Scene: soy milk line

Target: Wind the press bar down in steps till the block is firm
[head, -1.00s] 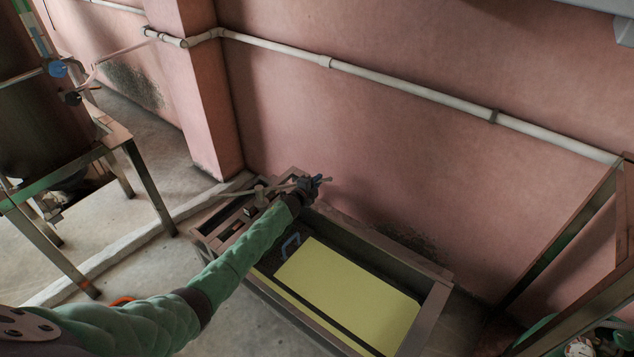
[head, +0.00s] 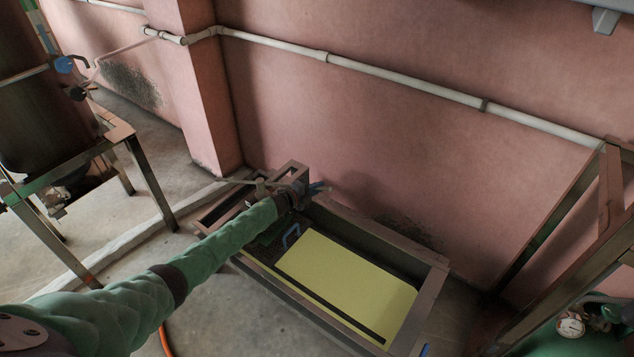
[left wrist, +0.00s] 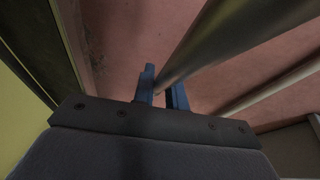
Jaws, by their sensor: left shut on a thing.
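The press bar (head: 238,182) is a thin pale metal rod across the top of the press frame (head: 296,168), at the left end of a long metal trough. My left gripper (head: 318,188) is over the press, shut on the bar's right end. In the left wrist view a round grey bar (left wrist: 215,45) passes at the blue fingers (left wrist: 163,88). My left forearm and hand cover part of the press. The block is hidden, so its firmness cannot be seen.
The metal trough (head: 433,300) holds a flat yellow panel (head: 345,275) and a blue handle (head: 291,236). A pink wall with a white pipe (head: 400,78) stands close behind. A dark tank on a metal stand (head: 150,185) is left. A metal frame (head: 560,290) and gauge (head: 571,325) are right.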

